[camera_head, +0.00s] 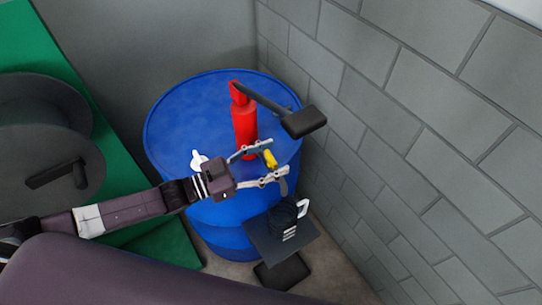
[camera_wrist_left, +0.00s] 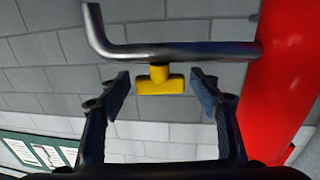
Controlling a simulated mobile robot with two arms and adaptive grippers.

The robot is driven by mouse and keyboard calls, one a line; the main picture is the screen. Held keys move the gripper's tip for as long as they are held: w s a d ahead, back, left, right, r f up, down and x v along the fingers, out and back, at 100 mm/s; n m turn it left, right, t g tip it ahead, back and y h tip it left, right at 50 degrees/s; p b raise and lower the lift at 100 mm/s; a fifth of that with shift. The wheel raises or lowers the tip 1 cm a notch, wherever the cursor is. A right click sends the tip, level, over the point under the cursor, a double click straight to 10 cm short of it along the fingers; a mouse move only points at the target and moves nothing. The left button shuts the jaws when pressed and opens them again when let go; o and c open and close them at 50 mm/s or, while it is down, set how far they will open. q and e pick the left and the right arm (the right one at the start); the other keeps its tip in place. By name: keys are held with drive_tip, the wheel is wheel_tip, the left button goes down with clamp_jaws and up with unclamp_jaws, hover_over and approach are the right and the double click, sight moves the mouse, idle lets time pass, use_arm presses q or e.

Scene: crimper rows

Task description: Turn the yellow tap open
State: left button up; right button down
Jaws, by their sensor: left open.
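The yellow tap (camera_wrist_left: 160,80) has a short T-shaped handle on the underside of a grey metal pipe (camera_wrist_left: 180,51) in the left wrist view. The pipe runs out from a red cylinder (camera_wrist_left: 293,75) and bends at its left end. In the head view the tap (camera_head: 270,159) shows small beside the red cylinder (camera_head: 244,125). My left gripper (camera_head: 277,163) is open, with the tap between its fingers. In the left wrist view the gripper (camera_wrist_left: 160,96) has a visible gap on each side of the tap. My right gripper is not in view.
The red cylinder stands on a blue barrel (camera_head: 185,110), with a dark lever (camera_head: 303,121) at its top. A white object (camera_head: 199,160) is near my gripper. A dark plate with a dark object (camera_head: 283,222) is at front right. A block wall (camera_head: 400,130) bounds the right.

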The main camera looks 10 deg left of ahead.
use_arm(q)
drive_tip(key=shift+c, duration=0.5)
drive_tip(key=c, duration=1.1)
drive_tip(key=shift+s+r+n+t+y+p, duration=0.1)
drive_tip(key=shift+n+t+y+p, duration=0.35)
drive_tip(key=shift+p, duration=0.25)
drive_tip(key=shift+n+t+y+p, duration=0.35)
drive_tip(key=shift+t+p, duration=0.05)
drive_tip(key=shift+t, duration=0.15)
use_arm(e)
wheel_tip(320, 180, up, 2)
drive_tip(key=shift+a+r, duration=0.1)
use_arm(q)
drive_tip(key=o, duration=1.2)
